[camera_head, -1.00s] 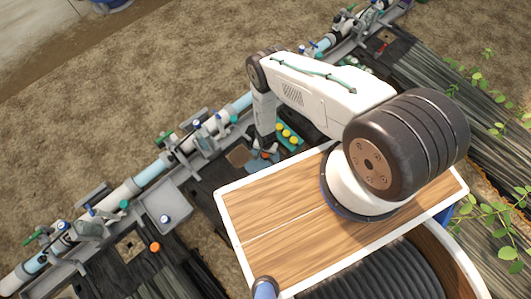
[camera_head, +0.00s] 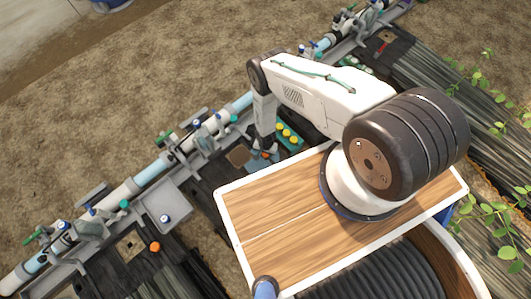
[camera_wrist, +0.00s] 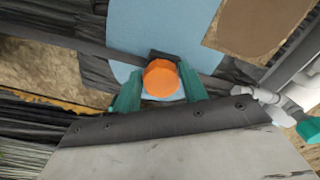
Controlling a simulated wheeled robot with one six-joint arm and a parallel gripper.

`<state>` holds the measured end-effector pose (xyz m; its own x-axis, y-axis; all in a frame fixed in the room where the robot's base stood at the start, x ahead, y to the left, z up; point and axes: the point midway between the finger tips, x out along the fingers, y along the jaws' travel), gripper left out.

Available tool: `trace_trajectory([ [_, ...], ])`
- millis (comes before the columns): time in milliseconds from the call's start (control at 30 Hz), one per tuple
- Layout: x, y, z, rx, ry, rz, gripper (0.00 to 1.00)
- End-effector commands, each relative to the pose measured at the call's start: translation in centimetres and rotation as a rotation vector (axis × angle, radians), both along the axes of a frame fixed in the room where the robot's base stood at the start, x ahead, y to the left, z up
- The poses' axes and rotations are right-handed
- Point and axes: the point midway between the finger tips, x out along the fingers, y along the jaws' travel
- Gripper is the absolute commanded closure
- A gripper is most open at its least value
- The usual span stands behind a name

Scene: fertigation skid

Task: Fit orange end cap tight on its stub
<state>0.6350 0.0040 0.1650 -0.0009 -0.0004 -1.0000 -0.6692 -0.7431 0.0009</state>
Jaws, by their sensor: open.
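In the wrist view an orange end cap (camera_wrist: 161,80) with a faceted rim sits between the two green fingers of my gripper (camera_wrist: 160,74). The fingers are open, one on each side of the cap; whether either touches it is unclear. A dark piece shows just beyond the cap, over a light blue surface (camera_wrist: 140,30). In the head view my gripper (camera_head: 262,156) is low beside the skid and small, with a bit of orange at its tip. I cannot make out a stub under the cap.
Another orange round piece (camera_head: 155,247) lies at the lower left in the head view. A brown square plate (camera_head: 238,156) is left of my gripper, and a teal block with yellow knobs (camera_head: 289,134) is right. A long pipe run with valves (camera_head: 150,172) crosses behind.

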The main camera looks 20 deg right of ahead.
Motion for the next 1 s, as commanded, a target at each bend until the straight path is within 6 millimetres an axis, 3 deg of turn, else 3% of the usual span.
trace_trajectory([
  [67,0.01,0.0,0.01,0.0,0.0,0.0,0.57],
  [133,0.01,0.0,0.02,0.0,0.0,0.0,0.75],
  [333,0.03,0.0,0.0,0.0,0.0,-0.023,0.74],
  [600,-0.07,-0.02,-0.2,-0.001,0.001,-0.286,0.76],
  [800,-0.14,-0.04,-0.23,-0.001,0.002,-0.303,0.77],
  [833,-0.15,-0.04,-0.24,-0.001,0.002,-0.303,0.67],
  [900,-0.18,-0.04,-0.25,-0.001,0.002,-0.303,0.86],
  [1000,-0.23,-0.05,-0.25,-0.001,0.003,-0.304,0.86],
])
